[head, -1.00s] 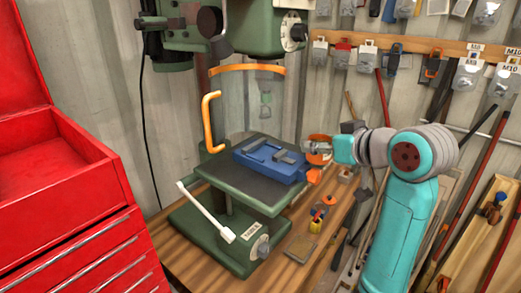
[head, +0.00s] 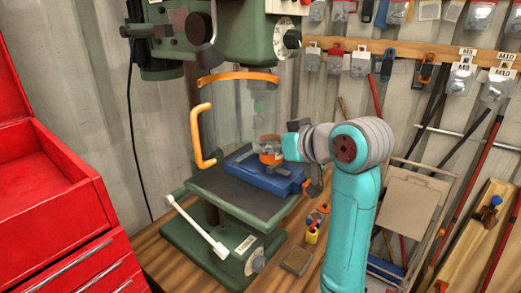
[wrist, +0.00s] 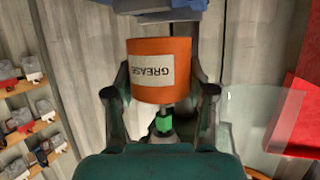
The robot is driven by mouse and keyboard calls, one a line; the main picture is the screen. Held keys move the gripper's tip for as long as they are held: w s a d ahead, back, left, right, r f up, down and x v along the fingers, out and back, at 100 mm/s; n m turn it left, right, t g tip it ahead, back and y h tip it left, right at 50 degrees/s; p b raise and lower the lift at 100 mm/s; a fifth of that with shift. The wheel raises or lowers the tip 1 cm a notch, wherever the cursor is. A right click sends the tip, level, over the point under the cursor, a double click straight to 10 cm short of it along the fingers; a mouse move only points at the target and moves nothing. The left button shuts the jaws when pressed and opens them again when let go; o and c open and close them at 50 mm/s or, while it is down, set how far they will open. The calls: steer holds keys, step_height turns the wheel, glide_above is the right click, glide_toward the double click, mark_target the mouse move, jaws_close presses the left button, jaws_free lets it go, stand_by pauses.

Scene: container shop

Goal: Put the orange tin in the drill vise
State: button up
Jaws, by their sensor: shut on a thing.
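The orange tin (head: 270,158) is over the blue drill vise (head: 262,182) in the head view. In the wrist view the tin (wrist: 178,52) has a white label reading GREASE, which appears upside down. My gripper (head: 267,146) is shut on the tin, with a dark finger on each side of it in the wrist view (wrist: 160,92). Part of the blue vise (wrist: 165,6) shows at the top edge of the wrist view, close to the tin's end. I cannot tell whether the tin touches the vise. My gripper and the tin partly hide the vise jaws.
The vise sits on the dark drill-press table (head: 232,195). An orange handle (head: 199,135) and a clear guard with an orange rim (head: 238,76) stand close to my gripper. A red tool chest (head: 55,190) is at left. Small items (head: 314,222) lie on the bench.

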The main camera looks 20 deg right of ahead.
mark_target(265, 136)
steer(key=w, duration=0.2)
steer(key=w+a, duration=0.1)
steer(key=w, duration=0.1)
steer(key=shift+w+a, duration=0.15)
steer(key=shift+a, duration=0.05)
steer(key=shift+f, duration=1.75)
steer(key=o, duration=1.3)
steer(key=shift+f, duration=0.15)
steer(key=shift+o, duration=0.2)
steer(key=shift+r, duration=0.2)
steer(key=v, duration=1.2)
